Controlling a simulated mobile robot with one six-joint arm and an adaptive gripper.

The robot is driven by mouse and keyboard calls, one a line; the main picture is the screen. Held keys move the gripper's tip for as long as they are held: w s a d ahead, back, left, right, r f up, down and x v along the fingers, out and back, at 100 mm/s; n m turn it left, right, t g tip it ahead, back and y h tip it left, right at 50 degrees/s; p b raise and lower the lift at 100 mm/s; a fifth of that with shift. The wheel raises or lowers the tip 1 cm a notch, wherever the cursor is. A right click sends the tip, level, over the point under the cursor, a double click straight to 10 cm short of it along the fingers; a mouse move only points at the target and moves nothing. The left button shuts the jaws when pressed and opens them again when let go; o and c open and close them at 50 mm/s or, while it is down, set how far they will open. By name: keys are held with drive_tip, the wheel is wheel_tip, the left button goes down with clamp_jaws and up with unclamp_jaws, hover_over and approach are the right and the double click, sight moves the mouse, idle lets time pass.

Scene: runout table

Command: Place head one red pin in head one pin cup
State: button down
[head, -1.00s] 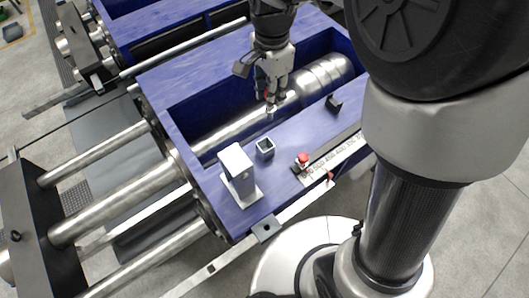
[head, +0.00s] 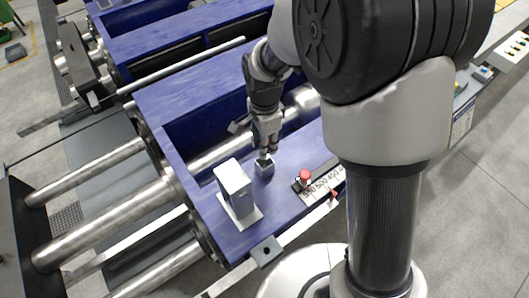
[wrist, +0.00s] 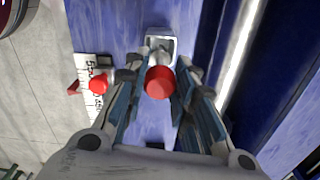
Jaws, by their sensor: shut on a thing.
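My gripper (head: 265,147) is shut on a red-headed pin, with the round red head (wrist: 160,82) between its fingers (wrist: 152,88) in the wrist view. The pin's grey metal shank points down at the small square grey cup (head: 266,168) on the blue top surface. In the wrist view the shank end overlaps the mouth of the cup (wrist: 162,41). I cannot tell whether the tip is inside the cup or just above it. The fingers hide much of the pin in the head view.
A grey-white upright block (head: 234,187) stands left of the cup. A second red knob (head: 305,174) sits by a numbered white scale (head: 322,184) to the right. Behind the cup is a deep blue trough with a metal rod (head: 215,158).

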drive_tip(key=shift+f+b, duration=0.6)
drive_tip(key=shift+f, duration=1.4)
drive_tip(key=shift+f, duration=0.2)
drive_tip(key=c, duration=1.3)
unclamp_jaws()
drive_tip(key=shift+c, duration=0.2)
